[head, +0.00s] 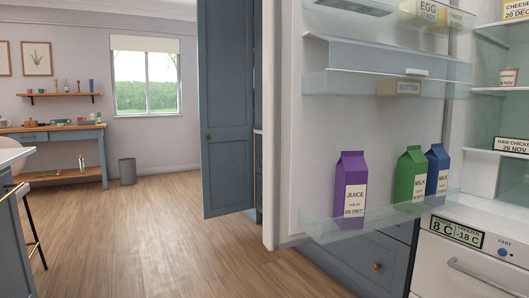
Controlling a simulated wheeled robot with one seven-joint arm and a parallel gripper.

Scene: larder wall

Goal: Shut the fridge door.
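The fridge door (281,120) stands open in the head view, its inner side facing me. Its shelves hold a purple juice carton (350,185), a green milk carton (409,178), a blue milk carton (436,170) and a butter box (399,88). An egg box (426,12) is on the top shelf. The fridge interior (484,130) shows at the right, with cheese, a small pot and raw chicken on its shelves. My gripper is not in view.
A tall blue cupboard door (226,110) stands open left of the fridge door. The wooden floor (150,240) at left and centre is clear. A counter (14,156) with a stool is at the left edge. A freezer drawer front (470,265) sits below the fridge.

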